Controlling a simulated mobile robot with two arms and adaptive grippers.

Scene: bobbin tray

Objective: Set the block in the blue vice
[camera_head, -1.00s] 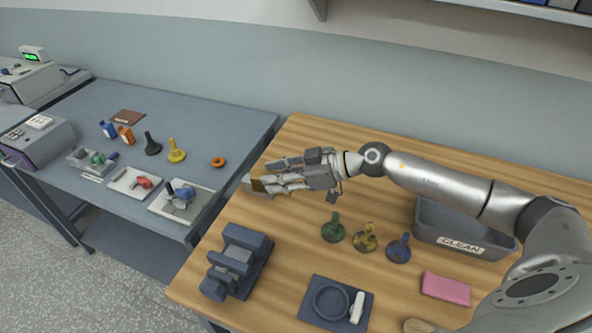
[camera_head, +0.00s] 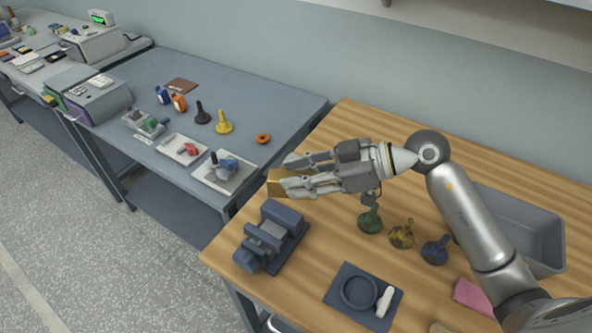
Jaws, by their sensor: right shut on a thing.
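A slate-blue vice (camera_head: 258,252) stands at the left front corner of the wooden table. My right gripper (camera_head: 288,176) is shut on a gold-brown block (camera_head: 274,184) at its fingertips. The fingers cover part of the block. In the picture the block is just above the vice, apart from it. Its exact height cannot be told. My left gripper is not in view.
Green (camera_head: 369,221), yellow (camera_head: 402,235) and blue (camera_head: 435,251) bobbin-like pieces stand below my right arm. A dark tray (camera_head: 340,296) with a ring and a grey bin (camera_head: 545,225) are also on the table. A grey bench (camera_head: 270,112) with several small items stands left.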

